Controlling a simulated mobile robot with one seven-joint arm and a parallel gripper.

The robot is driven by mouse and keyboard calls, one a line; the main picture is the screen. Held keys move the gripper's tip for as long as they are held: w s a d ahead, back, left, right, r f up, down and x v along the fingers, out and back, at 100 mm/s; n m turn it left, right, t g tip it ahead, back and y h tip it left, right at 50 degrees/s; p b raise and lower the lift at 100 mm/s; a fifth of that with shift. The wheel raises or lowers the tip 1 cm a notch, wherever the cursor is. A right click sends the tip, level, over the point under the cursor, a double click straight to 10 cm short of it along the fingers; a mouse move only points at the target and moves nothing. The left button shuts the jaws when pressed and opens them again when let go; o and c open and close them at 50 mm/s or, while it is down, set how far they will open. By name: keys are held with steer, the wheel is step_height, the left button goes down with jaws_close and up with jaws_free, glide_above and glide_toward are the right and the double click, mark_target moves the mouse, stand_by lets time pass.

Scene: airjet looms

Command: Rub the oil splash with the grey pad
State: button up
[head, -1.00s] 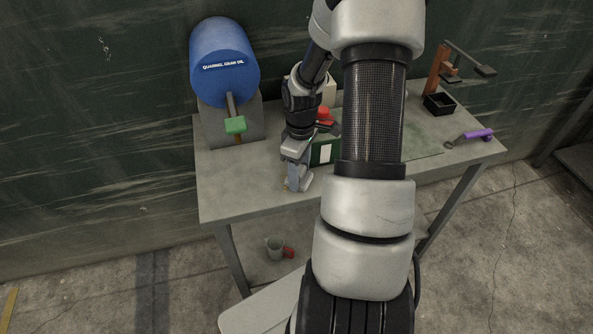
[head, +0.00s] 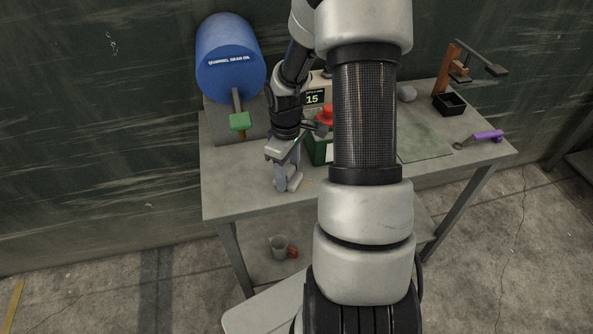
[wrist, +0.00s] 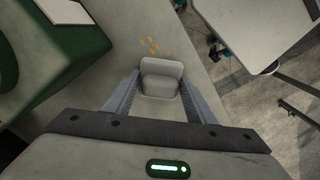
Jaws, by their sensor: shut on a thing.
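My gripper (head: 288,182) is low over the left front part of the grey table (head: 230,190). In the wrist view its two fingers (wrist: 160,92) are shut on the sides of the grey pad (wrist: 161,70). The oil splash (wrist: 154,46) shows there as several small orange-yellow drops on the table, just beyond the pad's far edge. The drops visible in that view lie clear of the pad; whether the pad covers others is hidden. I cannot tell whether the pad touches the table.
A green container (head: 318,152) with a red top stands right beside my gripper, partly behind my arm. A blue oil drum (head: 230,60) with a green-handled tap is behind left. A counter (head: 313,98) reads 15. A purple-handled tool (head: 487,135) lies at right. A mug (head: 280,248) is below.

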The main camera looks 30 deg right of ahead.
steer(key=shift+a+f, duration=0.25)
steer(key=shift+a, duration=0.6)
steer(key=shift+c, duration=0.4)
steer(key=shift+a, duration=0.1)
steer(key=shift+w+d+r+p, duration=0.1)
steer(key=shift+r+p, duration=1.15)
steer(key=shift+r, duration=0.3)
steer(key=shift+d+r+p, duration=0.1)
steer(key=shift+r+p, duration=1.1)
steer(key=shift+r, duration=0.3)
steer(key=shift+r, duration=0.15)
steer(key=shift+r+p, duration=1.3)
steer(key=shift+r, duration=0.15)
steer(key=shift+f, duration=0.2)
